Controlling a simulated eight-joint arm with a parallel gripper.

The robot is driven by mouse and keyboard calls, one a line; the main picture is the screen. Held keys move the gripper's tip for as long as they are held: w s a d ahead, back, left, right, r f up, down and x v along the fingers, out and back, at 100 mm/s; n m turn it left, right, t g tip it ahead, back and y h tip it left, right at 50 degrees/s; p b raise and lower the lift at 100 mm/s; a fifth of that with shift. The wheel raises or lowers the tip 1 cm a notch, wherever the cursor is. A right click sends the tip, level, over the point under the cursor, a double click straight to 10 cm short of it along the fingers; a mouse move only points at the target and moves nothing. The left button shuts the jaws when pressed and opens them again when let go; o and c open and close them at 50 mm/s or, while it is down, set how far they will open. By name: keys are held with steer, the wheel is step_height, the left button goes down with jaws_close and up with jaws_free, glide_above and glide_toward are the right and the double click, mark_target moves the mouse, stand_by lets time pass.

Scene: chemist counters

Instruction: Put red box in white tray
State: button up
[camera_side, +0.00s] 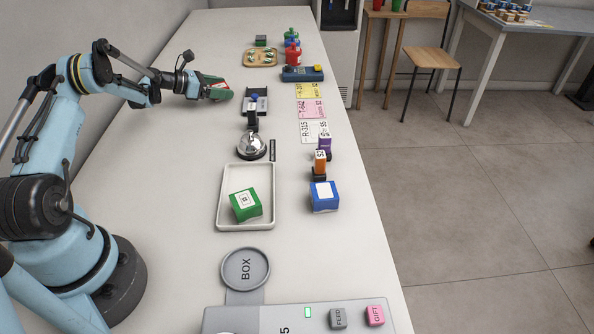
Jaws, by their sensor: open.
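The white tray (224,200) lies in the middle of the counter, with a green box (245,205) inside it near its front end. My gripper (218,90) is low over the counter, far behind the tray and to its left. It is open, with green parts at its tip. No other red box is visible.
A blue box (324,197) stands right of the tray. A silver bell (252,147) and a black stand (253,115) are behind it. A round BOX plate (245,268) lies in front. Bottles (292,53) and a wooden tray (261,57) are at the back. The counter's left side is clear.

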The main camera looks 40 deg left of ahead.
mark_target(219, 86)
steer(key=c, duration=1.2)
steer(key=shift+r, duration=0.15)
step_height(219, 86, up, 4)
steer(key=s+d+r, duration=0.3)
steer(key=d+r, duration=1.6)
steer(key=d, duration=0.4)
steer(key=shift+n+y, duration=0.4)
steer(key=shift+s+d+r, duration=1.05)
steer(key=shift+s+d, duration=0.75)
steer(key=shift+s+d+r, duration=1)
steer(key=shift+s+d, duration=0.85)
steer(key=shift+s+d+r, duration=1.05)
steer(key=shift+s+d, duration=0.75)
